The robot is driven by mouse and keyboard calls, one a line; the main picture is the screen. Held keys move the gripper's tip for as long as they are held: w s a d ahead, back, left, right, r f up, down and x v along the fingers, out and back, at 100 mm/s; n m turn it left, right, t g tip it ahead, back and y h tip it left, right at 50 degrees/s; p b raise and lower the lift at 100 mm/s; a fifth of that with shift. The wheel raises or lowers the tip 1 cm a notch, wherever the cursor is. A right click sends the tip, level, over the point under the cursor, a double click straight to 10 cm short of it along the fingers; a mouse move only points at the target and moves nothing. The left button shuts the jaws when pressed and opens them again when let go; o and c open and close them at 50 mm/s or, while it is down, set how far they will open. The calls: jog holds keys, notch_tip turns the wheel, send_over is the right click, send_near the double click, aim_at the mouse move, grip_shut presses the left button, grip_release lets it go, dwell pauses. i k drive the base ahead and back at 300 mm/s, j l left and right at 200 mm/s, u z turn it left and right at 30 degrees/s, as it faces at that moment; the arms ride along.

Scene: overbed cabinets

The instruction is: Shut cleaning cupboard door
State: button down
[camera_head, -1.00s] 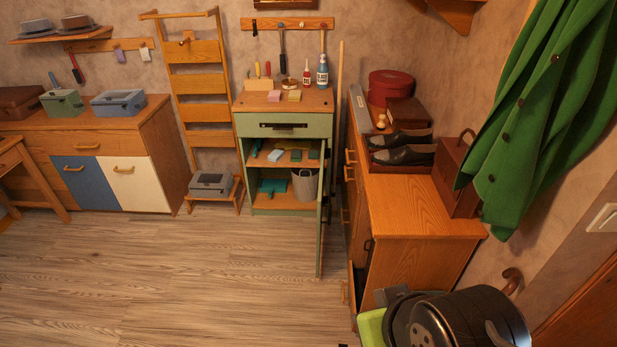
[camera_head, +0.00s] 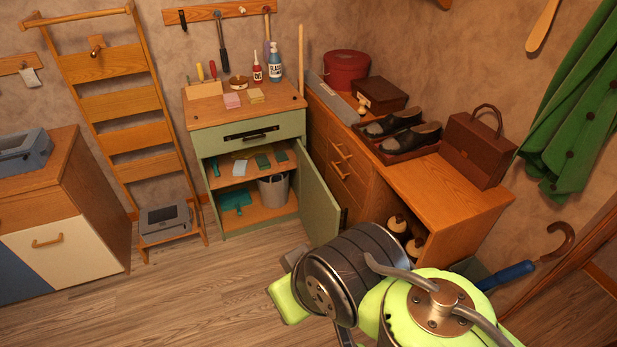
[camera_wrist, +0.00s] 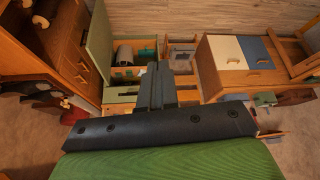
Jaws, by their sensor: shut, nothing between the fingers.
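The cleaning cupboard (camera_head: 250,132) is pale green with a wooden top, a drawer above and an open compartment below. Its green door (camera_head: 318,200) stands open, hinged on the right and swung out toward me. The shelf holds cloths or sponges, and a grey bucket (camera_head: 273,188) stands below. In the wrist view the picture is turned over, with the door (camera_wrist: 98,42) at left of the compartment. My gripper (camera_wrist: 160,70) shows there as dark fingers shut and empty, in front of the cupboard, apart from the door as far as I can tell. The head view hides the fingertips behind my arm.
A wooden cabinet (camera_head: 440,190) with drawers, shoes and a brown bag stands close right of the door. A ladder-like rack (camera_head: 130,110) and a grey box (camera_head: 165,220) stand left. Bottles and sponges sit on the cupboard top. The floor (camera_head: 190,300) in front is clear.

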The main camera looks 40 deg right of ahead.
aim_at(319, 214)
jog(key=i+l, duration=0.15)
jog(key=i, duration=0.35)
jog(key=i+l, duration=0.2)
jog(key=i, duration=0.25)
jog(key=i+l, duration=0.1)
jog(key=l, duration=0.15)
jog(key=i+l, duration=0.15)
jog(key=l, duration=0.15)
